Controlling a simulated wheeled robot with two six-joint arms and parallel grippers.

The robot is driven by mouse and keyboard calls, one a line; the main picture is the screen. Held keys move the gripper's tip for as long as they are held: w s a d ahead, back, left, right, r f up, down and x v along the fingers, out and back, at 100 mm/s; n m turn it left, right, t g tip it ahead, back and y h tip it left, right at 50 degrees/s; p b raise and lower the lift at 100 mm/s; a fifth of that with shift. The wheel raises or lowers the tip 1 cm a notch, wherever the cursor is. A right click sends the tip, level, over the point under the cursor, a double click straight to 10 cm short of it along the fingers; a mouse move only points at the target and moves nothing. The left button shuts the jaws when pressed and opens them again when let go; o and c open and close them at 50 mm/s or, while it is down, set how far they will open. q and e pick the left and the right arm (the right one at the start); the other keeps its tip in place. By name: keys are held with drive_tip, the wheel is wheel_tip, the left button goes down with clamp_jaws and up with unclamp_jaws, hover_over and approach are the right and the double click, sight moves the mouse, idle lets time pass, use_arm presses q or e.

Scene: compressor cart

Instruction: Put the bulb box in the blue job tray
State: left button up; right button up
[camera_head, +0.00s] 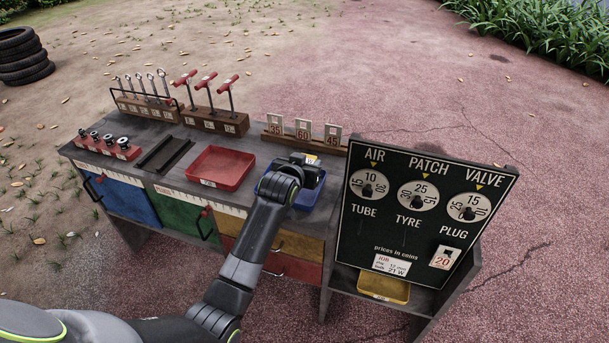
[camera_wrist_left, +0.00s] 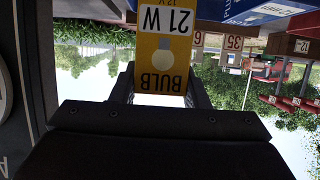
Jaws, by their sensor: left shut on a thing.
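The bulb box (camera_wrist_left: 163,52) is yellow with a white label, "BULB" and "21 W", and fills the top middle of the left wrist view, which is upside down. My left gripper (camera_wrist_left: 160,88) is shut on it, one finger on each side. In the head view my left gripper (camera_head: 303,166) is over the blue job tray (camera_head: 309,197), at the right part of the bench. Only a small pale yellow patch of the box (camera_head: 312,159) shows there. The gripper hides much of the tray, and I cannot tell whether the box touches it. My right gripper is out of view.
A red tray (camera_head: 218,168) stands left of the blue one. Number cards (camera_head: 303,129) stand behind, beside a rack of red-handled tools (camera_head: 215,120). A black price board (camera_head: 420,215) rises close on the right, above a yellow tray (camera_head: 384,285) on a lower shelf.

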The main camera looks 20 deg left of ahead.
use_arm(q)
drive_tip(key=shift+f, duration=1.7)
drive_tip(key=shift+f, duration=0.1)
drive_tip(key=o, duration=1)
drive_tip(key=shift+c, duration=0.2)
drive_tip(key=shift+r, duration=0.2)
drive_tip(key=p+v, duration=0.1)
drive_tip(key=v, duration=1.1)
drive_tip(key=shift+f, duration=0.1)
